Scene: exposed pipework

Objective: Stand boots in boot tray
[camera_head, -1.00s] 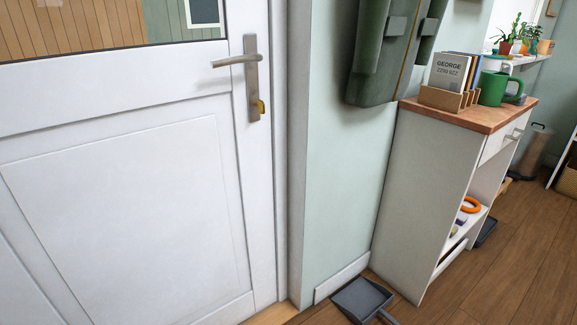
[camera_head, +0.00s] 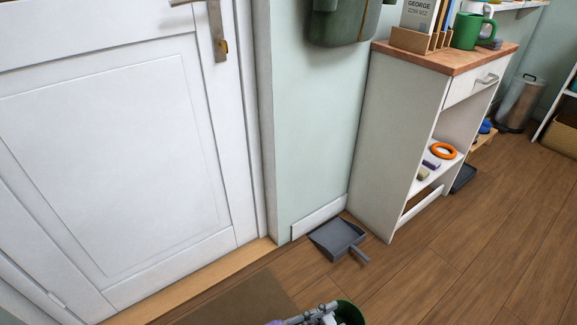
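No boots are clearly in view. A dark low tray-like thing (camera_head: 463,178) lies on the floor just past the white cabinet, mostly hidden by it; I cannot tell whether it is the boot tray.
A grey dustpan (camera_head: 338,237) lies on the floor between the white door (camera_head: 110,170) and the white cabinet (camera_head: 385,150). A brown mat (camera_head: 240,302) lies before the door. A metal bin (camera_head: 521,103) stands at the back right. The wooden floor (camera_head: 470,265) at right is clear.

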